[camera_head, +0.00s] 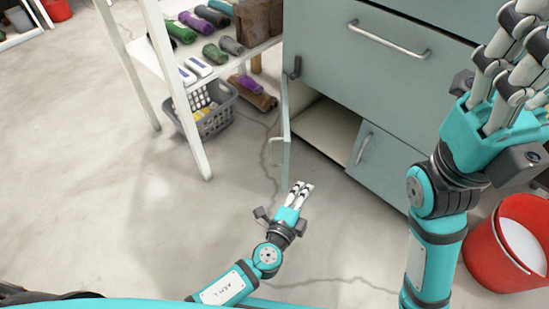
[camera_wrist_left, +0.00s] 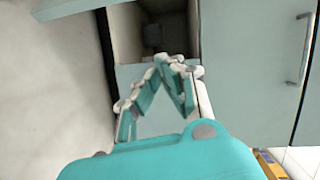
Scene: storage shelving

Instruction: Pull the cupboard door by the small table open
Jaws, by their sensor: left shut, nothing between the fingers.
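The grey-blue cupboard door (camera_head: 287,125) stands ajar, swung out from the cabinet near the small table (camera_head: 172,65). Behind it the compartment (camera_head: 322,128) shows as a pale, empty-looking floor; the wrist view also shows an opening (camera_wrist_left: 150,32). A thin bar handle (camera_head: 276,150) is on the door's outer face. My left gripper (camera_head: 301,188) is shut and empty, just in front of the door's lower free end; whether it touches the door cannot be told. In the left wrist view its fingers (camera_wrist_left: 168,68) converge before the opening. My right gripper (camera_head: 513,65) is raised at the right, fingers spread and empty.
A drawer with a long handle (camera_head: 388,42) is above, and another closed door (camera_head: 385,162) is to the right. A grey basket (camera_head: 207,108) stands under the table. A red bucket (camera_head: 497,250) is at lower right. The floor (camera_head: 110,190) at left is clear.

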